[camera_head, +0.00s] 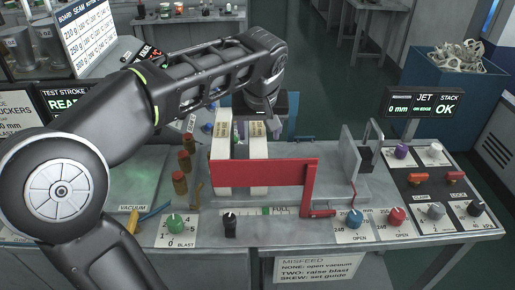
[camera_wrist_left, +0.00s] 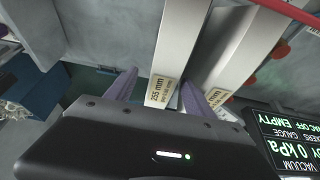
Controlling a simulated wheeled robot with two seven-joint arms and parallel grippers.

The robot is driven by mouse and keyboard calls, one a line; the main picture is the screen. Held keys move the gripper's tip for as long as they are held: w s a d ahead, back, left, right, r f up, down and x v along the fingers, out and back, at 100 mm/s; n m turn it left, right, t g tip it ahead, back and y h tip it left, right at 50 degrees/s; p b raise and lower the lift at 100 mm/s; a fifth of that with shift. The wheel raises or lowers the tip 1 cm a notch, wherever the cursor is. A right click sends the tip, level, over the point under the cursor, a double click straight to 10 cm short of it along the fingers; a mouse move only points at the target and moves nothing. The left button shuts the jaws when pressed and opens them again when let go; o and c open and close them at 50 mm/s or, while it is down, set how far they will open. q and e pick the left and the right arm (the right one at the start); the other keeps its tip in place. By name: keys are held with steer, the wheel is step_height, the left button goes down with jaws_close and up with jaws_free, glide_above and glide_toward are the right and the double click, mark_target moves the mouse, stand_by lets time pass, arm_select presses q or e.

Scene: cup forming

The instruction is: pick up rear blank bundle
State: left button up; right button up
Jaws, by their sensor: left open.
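Two long white blank bundles stand side by side on the machine table, partly behind a red bar. The left bundle (camera_head: 221,147) and right bundle (camera_head: 257,150) both show in the head view. My left gripper (camera_head: 262,112) is at the far end of the right bundle. In the left wrist view, the open fingers (camera_wrist_left: 160,80) lie either side of one bundle (camera_wrist_left: 180,45), which carries a 255 mm label. The other bundle (camera_wrist_left: 238,55) is just right of the fingers. Contact cannot be told. My right gripper is out of view.
The red bar (camera_head: 262,173) crosses in front of the bundles. Brown-red posts (camera_head: 184,160) stand left of them, and a grey upright bracket (camera_head: 357,150) stands right. Knobs (camera_head: 355,218) line the front edge. A vacuum display (camera_wrist_left: 290,140) is close to the gripper's right.

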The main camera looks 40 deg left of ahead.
arm_select(q)
steer(key=p+x, duration=0.1)
steer(key=x, duration=0.3)
steer(key=shift+a+f, duration=0.2)
steer(key=shift+f, duration=0.1)
steer(key=shift+c, duration=0.3)
jaws_close()
stand_by(0.4)
stand_by(0.7)
steer(key=shift+r, duration=0.15)
